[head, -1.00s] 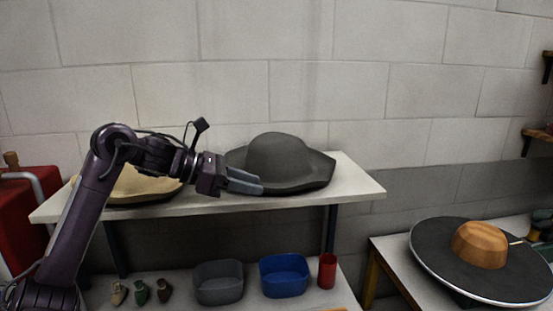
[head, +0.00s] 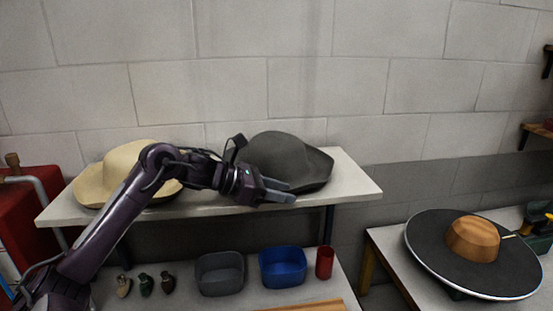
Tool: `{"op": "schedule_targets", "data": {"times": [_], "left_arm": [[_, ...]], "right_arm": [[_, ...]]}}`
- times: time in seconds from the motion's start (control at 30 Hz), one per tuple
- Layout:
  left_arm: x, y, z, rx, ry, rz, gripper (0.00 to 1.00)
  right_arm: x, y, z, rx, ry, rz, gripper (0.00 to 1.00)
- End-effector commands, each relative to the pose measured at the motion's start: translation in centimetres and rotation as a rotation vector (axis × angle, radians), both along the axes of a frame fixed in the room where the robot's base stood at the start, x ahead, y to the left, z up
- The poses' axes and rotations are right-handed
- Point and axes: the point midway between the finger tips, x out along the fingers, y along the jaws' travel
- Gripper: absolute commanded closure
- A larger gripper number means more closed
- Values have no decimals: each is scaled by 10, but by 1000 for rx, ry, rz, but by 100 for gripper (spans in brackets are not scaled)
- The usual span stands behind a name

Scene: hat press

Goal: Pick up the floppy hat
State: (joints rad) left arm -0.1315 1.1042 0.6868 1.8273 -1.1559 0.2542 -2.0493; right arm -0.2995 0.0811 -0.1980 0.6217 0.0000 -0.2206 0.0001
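A dark grey floppy hat (head: 284,152) lies on the right part of the white upper shelf (head: 354,185). A similar cream hat (head: 118,168) lies on the left part of that shelf, partly hidden behind my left arm. My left gripper (head: 287,193) is at the front brim of the grey hat and covers part of it. Its fingers point right. I cannot tell whether they touch the brim, or whether a small gap lies between them. My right gripper does not show.
Below, the lower shelf holds a grey bin (head: 219,274), a blue bin (head: 282,268), a red cup (head: 324,263) and small dark items (head: 146,284). At right, a wide black disc with a wooden block (head: 473,240) sits on a table. A red object (head: 22,215) stands at left.

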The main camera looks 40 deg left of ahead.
Motion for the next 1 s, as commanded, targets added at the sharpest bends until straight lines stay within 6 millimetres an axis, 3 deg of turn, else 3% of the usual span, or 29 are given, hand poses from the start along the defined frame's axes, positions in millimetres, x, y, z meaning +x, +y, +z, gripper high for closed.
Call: {"op": "schedule_targets", "data": {"times": [0.17,0.43,0.8,1.0], "left_arm": [[0,0,-1,-1,-1,0,64],[0,0,0,-1,0,0,99],[0,0,0,0,-2,0,100],[-1,-2,2,1,-4,0,100]], "right_arm": [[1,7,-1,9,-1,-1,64],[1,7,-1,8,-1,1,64],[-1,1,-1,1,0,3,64],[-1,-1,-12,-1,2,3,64]]}}
